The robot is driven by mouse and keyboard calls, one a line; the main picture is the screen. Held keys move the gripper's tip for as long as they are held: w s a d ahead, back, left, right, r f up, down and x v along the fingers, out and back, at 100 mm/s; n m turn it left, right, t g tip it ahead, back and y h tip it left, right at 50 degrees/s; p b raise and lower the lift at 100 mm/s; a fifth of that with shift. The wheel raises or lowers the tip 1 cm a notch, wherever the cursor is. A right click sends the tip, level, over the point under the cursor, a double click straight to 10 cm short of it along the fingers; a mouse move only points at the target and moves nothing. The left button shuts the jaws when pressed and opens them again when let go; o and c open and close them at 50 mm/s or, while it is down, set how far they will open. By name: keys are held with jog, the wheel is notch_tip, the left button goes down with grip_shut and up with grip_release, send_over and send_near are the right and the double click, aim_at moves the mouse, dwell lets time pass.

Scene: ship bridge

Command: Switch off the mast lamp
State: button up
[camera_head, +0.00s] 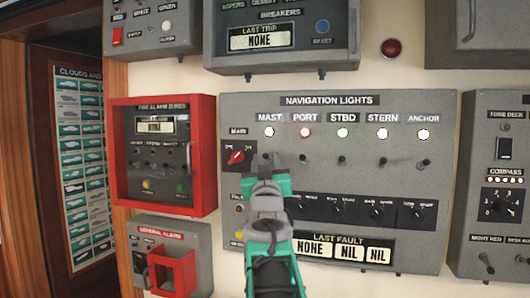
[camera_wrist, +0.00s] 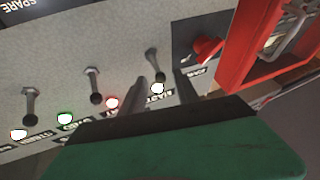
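The navigation lights panel (camera_head: 340,110) is ahead, with a row of lamps labelled MAST, PORT, STBD, STERN and ANCHOR. The mast lamp (camera_head: 270,132) glows white; it also shows in the wrist view (camera_wrist: 158,88). The mast toggle (camera_wrist: 156,66) shows below its lamp on the panel, mostly hidden by my gripper in the head view. My gripper (camera_head: 264,162) is at the panel, just below the mast lamp. In the wrist view my gripper (camera_wrist: 162,78) is open, its fingers on either side of the mast toggle. I cannot tell whether they touch it.
The port toggle (camera_wrist: 95,88) is close beside one finger. The MAIN switch (camera_head: 236,157) with a red knob is just left of my gripper. A red-framed fire alarm box (camera_head: 210,160) stands out further left. Rotary knobs (camera_head: 335,210) are below the toggles.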

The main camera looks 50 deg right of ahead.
jog(key=x, duration=0.3)
jog(key=shift+a+p, duration=0.1)
jog(key=shift+p, duration=0.25)
jog(key=shift+c, duration=0.6)
grip_shut()
